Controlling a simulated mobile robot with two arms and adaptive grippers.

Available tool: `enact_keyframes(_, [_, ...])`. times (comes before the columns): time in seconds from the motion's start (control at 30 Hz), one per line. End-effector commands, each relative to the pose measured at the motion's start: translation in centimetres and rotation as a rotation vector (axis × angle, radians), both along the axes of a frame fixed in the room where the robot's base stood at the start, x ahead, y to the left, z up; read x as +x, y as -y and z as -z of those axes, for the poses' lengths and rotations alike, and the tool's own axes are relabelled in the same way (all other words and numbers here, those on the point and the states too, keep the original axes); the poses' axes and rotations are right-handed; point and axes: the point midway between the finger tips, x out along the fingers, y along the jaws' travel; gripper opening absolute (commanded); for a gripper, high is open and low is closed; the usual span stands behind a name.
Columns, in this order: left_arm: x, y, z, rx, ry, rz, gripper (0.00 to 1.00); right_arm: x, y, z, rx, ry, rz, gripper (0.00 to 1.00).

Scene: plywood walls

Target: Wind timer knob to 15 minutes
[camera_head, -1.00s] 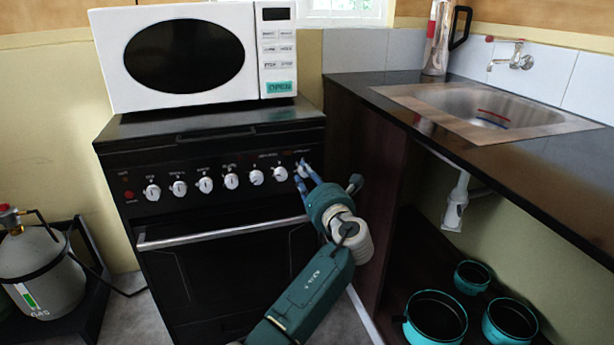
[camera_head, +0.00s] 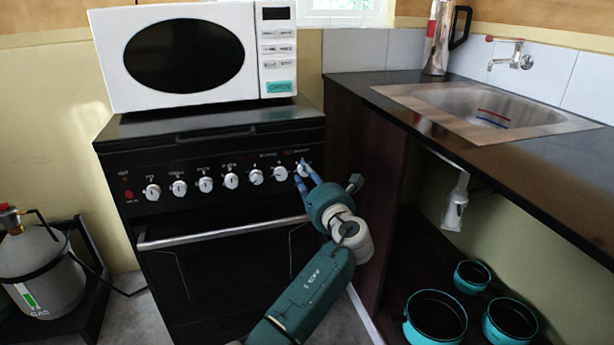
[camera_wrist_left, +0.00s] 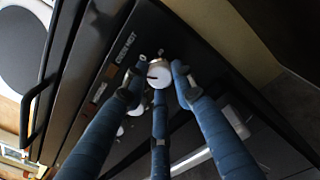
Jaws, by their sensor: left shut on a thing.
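The timer knob is the rightmost white knob (camera_head: 303,170) on the black stove's (camera_head: 225,150) front panel. In the left wrist view the white knob (camera_wrist_left: 158,72) has a dark reddish mark on its face. My left gripper (camera_head: 303,174) has its blue fingers around this knob, and they partly cover it in the head view. In the left wrist view my left gripper (camera_wrist_left: 158,85) has fingers on both sides of the knob and one below it. The knob's scale is too small to read. My right gripper is not in view.
Several other white knobs (camera_head: 231,181) line the panel to the left, above the oven door handle (camera_head: 225,233). A white microwave (camera_head: 190,55) stands on the stove. A dark counter (camera_head: 480,150) with a sink is at the right. Teal pots (camera_head: 436,318) stand below it.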

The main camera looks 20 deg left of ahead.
Motion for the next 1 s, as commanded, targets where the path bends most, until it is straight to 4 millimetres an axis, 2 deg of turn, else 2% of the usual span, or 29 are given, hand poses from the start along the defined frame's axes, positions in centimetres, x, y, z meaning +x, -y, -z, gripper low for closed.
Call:
enact_keyframes(0.03, [-0.1,0.1,0.9,-0.006,-0.015,-0.002,0.0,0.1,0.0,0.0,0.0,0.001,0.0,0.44])
enact_keyframes(0.3, [-0.1,0.1,0.9,-0.006,-0.015,-0.002,0.0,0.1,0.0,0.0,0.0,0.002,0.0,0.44])
enact_keyframes(0.33, [-0.1,0.1,0.9,-0.006,-0.015,-0.002,0.32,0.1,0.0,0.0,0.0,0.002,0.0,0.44])
enact_keyframes(0.4, [-0.1,0.1,0.9,-0.005,-0.014,-0.002,0.44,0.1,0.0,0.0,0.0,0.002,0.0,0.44])
enact_keyframes(0.77, [-0.4,0.4,0.4,-0.003,-0.005,0.001,0.44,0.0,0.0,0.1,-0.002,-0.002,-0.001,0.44])
enact_keyframes(0.87, [-1.5,1.2,0.4,-0.004,-0.004,0.002,0.44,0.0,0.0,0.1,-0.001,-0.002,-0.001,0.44])
enact_keyframes(1.0, [-3.8,2.9,0.5,-0.005,-0.005,0.002,0.44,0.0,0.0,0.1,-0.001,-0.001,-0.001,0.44])
